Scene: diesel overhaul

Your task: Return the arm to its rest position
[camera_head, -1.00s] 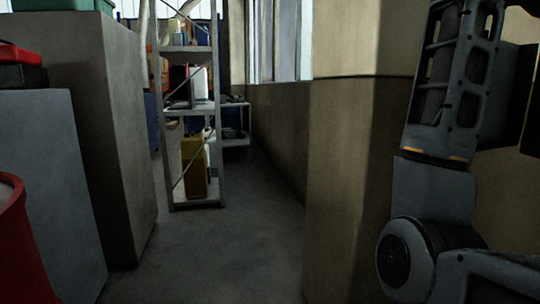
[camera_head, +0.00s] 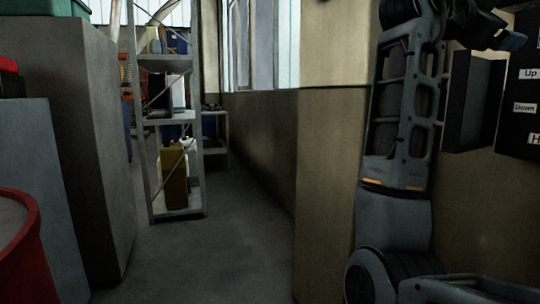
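My arm (camera_head: 402,120) stands on the right side of the head view. Its shoulder joint is at the bottom, and its frame-like link rises almost upright to a dark joint at the top edge. A further dark part of my arm (camera_head: 490,28) reaches right from there, in front of the wall. I can make out no gripper fingers, and the top of the arm is cut off by the picture edge.
A beige wall corner (camera_head: 325,190) stands just left of my arm. A black panel with "Up" and "Down" labels (camera_head: 520,110) is at the right. A metal shelf (camera_head: 166,63), grey cabinets (camera_head: 95,130) and a red drum (camera_head: 28,240) are left. The aisle floor (camera_head: 210,255) is clear.

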